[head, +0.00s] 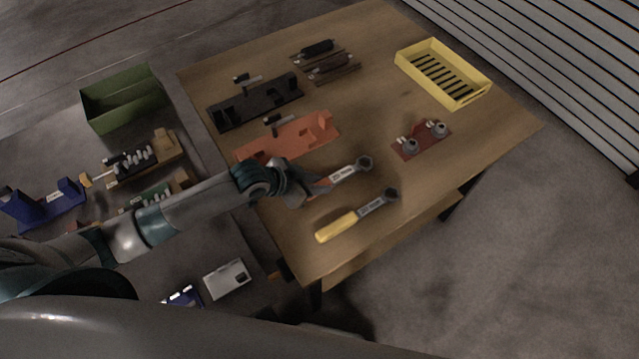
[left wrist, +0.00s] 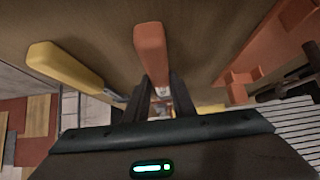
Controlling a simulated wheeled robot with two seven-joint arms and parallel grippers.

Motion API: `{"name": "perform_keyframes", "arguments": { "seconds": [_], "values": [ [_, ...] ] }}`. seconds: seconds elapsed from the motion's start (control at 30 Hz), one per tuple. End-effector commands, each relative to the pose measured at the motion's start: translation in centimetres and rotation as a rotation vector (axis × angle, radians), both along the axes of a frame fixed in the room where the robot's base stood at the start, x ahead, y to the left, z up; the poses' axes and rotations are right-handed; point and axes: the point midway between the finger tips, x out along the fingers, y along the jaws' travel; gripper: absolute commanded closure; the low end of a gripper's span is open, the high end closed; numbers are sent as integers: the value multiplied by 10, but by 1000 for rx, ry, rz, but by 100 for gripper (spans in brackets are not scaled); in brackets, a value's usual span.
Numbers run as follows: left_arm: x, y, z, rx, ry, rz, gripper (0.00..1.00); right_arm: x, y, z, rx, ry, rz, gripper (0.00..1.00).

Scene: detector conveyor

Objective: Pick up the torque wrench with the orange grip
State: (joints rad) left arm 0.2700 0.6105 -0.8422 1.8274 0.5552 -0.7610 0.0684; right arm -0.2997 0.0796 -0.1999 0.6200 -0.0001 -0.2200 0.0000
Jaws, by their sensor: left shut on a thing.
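The torque wrench with the orange grip (head: 346,174) is over the wooden table, its metal head towards the back right. My left gripper (head: 312,193) is at its handle and hides most of the orange grip in the head view. In the left wrist view the orange grip (left wrist: 151,48) stands out between the two dark fingers of my left gripper (left wrist: 160,92), which is shut on the wrench. I cannot tell whether the wrench touches the table. My right gripper is not in view.
A yellow-handled wrench (head: 338,227) lies just in front, also in the left wrist view (left wrist: 62,66). An orange holder (head: 287,140) and a black holder (head: 255,103) lie behind. A red plate (head: 421,139) with fittings and a yellow crate (head: 480,97) stand to the right.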

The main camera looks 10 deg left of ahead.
Motion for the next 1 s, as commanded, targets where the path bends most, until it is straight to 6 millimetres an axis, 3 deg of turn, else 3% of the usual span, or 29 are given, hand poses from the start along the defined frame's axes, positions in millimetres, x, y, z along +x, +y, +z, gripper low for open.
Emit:
{"name": "perform_keyframes", "arguments": {
  "seconds": [0.3, 0.7, 1.0],
  "values": [
    [2, 0, 37, -3, -10, -2, 100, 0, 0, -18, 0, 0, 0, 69],
    [-17, -77, 82, -7, -7, -4, 100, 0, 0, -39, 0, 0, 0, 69],
    [-26, -109, 103, -4, -5, -1, 100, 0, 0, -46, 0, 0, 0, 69]
  ]
}}
